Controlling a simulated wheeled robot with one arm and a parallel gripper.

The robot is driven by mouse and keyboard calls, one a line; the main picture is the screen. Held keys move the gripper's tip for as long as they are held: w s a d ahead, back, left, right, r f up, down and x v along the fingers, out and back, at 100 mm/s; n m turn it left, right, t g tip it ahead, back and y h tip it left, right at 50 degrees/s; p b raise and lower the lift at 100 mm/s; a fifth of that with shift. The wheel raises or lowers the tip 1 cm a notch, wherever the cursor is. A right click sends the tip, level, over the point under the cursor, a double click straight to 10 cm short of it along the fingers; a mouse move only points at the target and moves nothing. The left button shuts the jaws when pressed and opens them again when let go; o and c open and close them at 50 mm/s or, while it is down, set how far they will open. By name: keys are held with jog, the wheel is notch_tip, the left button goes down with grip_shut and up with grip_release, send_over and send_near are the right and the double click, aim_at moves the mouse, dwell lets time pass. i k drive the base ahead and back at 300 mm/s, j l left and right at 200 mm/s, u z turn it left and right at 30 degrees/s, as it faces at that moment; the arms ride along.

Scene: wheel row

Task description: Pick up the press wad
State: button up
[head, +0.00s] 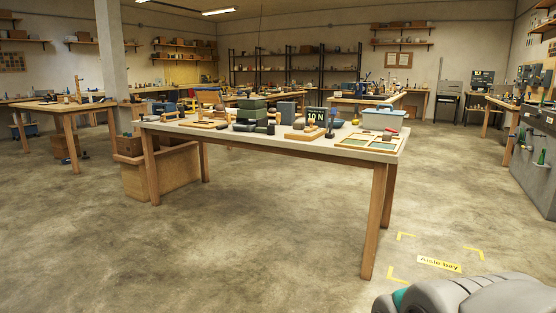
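I cannot pick out the press wad for certain; the items on the near table (290,143) are too small to tell apart. Several dark and wooden pieces lie along it, with dark green boxes (252,109) near its middle. A small display reading "10 N" (317,115) stands right of them, behind a wooden block (304,134). My gripper is not in view. Only a grey rounded part of my own arm shows at the bottom right, apart from the table.
A shallow wooden tray (369,142) and a pale lidded bin (382,119) sit at the table's right end. Crates (160,172) stand under its left end. Floor in front is clear, with yellow "aisle bay" marks (439,264) at right. A grey cabinet (537,160) stands far right.

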aim_at(300, 126)
jog(key=i, duration=1.1)
jog(key=i+l+u, duration=0.1)
jog(key=u, duration=0.3)
jog(key=i+l+u, duration=0.15)
jog(key=i+u, duration=0.15)
jog(key=u, duration=0.15)
